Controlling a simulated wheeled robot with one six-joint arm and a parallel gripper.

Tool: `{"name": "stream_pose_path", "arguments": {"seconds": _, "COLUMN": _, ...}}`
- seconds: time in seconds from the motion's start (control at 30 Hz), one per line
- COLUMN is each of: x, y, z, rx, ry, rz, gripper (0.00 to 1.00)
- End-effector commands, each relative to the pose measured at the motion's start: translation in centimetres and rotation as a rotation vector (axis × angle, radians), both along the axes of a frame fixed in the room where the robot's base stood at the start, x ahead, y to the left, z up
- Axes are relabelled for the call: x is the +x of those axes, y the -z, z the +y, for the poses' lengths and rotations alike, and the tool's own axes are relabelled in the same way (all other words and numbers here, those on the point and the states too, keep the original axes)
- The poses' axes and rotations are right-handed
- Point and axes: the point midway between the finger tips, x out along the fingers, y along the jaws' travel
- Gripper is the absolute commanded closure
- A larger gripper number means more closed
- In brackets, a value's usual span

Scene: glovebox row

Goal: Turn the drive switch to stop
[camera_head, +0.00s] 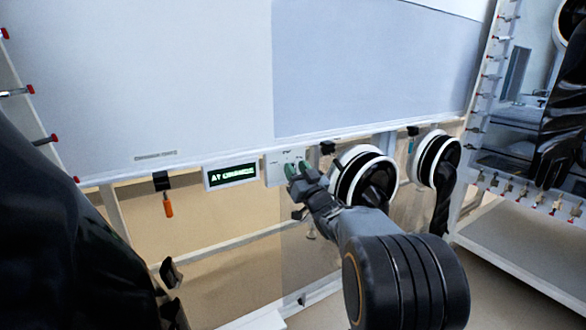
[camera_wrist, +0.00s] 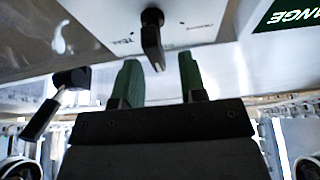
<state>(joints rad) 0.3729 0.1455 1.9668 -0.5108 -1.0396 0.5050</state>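The drive switch is a black knob (camera_wrist: 152,35) on a pale label plate (camera_wrist: 185,27) in the wrist view. Its long pointer reaches down toward the gap between my fingers. In the head view the plate (camera_head: 272,172) shows at the middle of the wall's lower edge, and my gripper hides the knob there. My gripper (camera_wrist: 158,64) is open, with green fingertips on either side of the pointer's end. I cannot tell whether either finger touches it. In the head view my gripper (camera_head: 298,170) is right in front of the plate.
An orange-handled item (camera_head: 167,205) hangs farther left. White-ringed glove ports (camera_head: 342,166) with black gloves are just right. A black-handled lever (camera_wrist: 42,118) is left of my fingers in the wrist view.

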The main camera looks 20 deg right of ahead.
Motion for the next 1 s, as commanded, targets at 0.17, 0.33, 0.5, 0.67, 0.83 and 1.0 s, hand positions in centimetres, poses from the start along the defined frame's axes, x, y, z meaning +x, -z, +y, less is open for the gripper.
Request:
{"name": "stream_pose_path", "arguments": {"seconds": 0.17, "x": 1.4, "y": -0.5, "z": 0.2, "rx": 0.0, "ry": -0.001, "rz": 0.0, "gripper": 0.62}}
{"name": "stream_pose_path", "arguments": {"seconds": 0.33, "x": 1.9, "y": -0.8, "z": 0.2, "rx": 0.0, "ry": 0.001, "rz": 0.001, "gripper": 0.62}}
{"name": "stream_pose_path", "arguments": {"seconds": 0.5, "x": 2.0, "y": -0.8, "z": 0.2, "rx": 0.0, "ry": 0.001, "rz": 0.001, "gripper": 0.62}}
{"name": "stream_pose_path", "arguments": {"seconds": 0.67, "x": 2.0, "y": -0.8, "z": 0.2, "rx": 0.0, "ry": 0.0, "rz": 0.001, "gripper": 0.68}}
{"name": "stream_pose_path", "arguments": {"seconds": 0.83, "x": 1.9, "y": -0.8, "z": 0.2, "rx": 0.0, "ry": 0.0, "rz": 0.001, "gripper": 0.85}}
{"name": "stream_pose_path", "arguments": {"seconds": 1.0, "x": 1.9, "y": -0.8, "z": 0.2, "rx": 0.0, "ry": 0.0, "rz": 0.001, "gripper": 1.0}}
